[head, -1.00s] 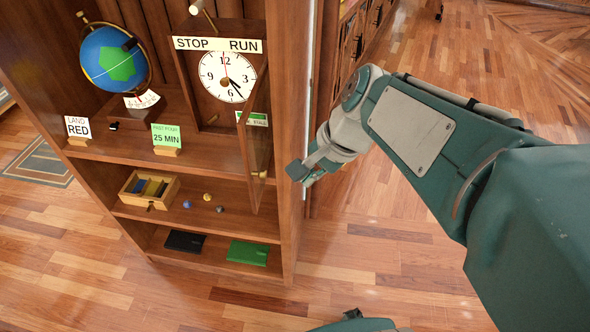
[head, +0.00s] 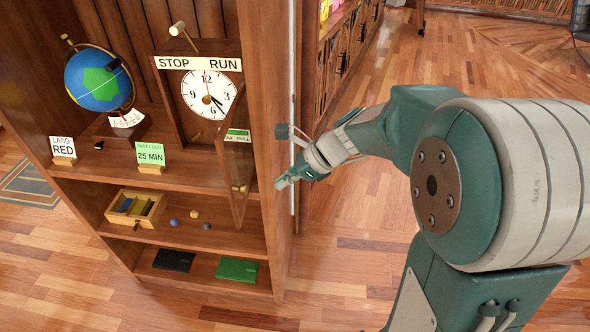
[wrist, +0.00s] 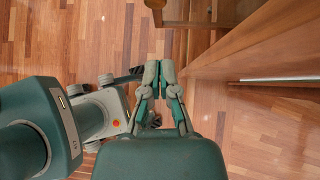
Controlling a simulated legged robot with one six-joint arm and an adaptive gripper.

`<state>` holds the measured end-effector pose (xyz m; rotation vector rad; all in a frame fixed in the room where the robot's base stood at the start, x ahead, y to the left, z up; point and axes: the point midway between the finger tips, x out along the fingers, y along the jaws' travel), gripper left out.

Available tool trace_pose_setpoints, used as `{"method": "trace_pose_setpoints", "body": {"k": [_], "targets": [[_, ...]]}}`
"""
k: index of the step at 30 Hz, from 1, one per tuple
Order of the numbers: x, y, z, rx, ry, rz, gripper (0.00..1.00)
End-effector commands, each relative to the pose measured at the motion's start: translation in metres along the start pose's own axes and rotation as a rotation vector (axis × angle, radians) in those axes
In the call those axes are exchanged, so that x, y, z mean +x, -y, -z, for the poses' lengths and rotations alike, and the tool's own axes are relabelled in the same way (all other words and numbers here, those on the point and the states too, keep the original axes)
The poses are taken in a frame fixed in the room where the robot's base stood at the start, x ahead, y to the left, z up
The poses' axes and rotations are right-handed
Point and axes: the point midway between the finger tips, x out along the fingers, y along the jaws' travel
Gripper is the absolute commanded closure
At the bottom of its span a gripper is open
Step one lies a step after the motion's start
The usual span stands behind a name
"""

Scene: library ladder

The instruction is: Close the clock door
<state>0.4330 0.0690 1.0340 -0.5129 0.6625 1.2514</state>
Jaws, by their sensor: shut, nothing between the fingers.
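The clock (head: 210,92) stands in the shelf unit under a sign reading STOP and RUN. Its glazed wooden door (head: 236,172) hangs open on the right side of the case, swung out toward the front of the shelf. My gripper (head: 281,184) is to the right of the door, in front of the shelf's right side panel, apart from the door as far as I can tell. In the wrist view my gripper (wrist: 160,66) has its fingers together with nothing between them, over the floor beside the wooden shelf edges.
The shelf's right side panel (head: 268,110) stands close to my gripper. A globe (head: 98,80), a LAND RED card (head: 65,148) and a 25 MIN card (head: 150,156) share the clock's shelf. Below are an open box (head: 134,210) and small balls. Floor in front is clear.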

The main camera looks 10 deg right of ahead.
Motion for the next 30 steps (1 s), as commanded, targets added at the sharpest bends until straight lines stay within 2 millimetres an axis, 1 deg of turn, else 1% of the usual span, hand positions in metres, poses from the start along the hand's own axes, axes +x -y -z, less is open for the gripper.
{"method": "trace_pose_setpoints", "body": {"k": [1, 4, 6, 10, 15, 25, 30], "targets": [[0.011, -0.001, 0.0, 0.001, 0.0, -0.005, 1.0], [0.029, -0.001, -0.001, 0.001, -0.001, -0.004, 1.0], [0.036, -0.001, -0.012, -0.005, -0.001, -0.002, 1.0], [0.047, -0.001, -0.023, -0.003, -0.001, -0.001, 1.0], [0.053, -0.001, -0.029, -0.001, 0.0, 0.0, 1.0], [0.052, 0.0, -0.029, 0.0, 0.0, 0.002, 1.0], [0.058, -0.002, -0.034, 0.016, -0.001, 0.018, 1.0]]}}
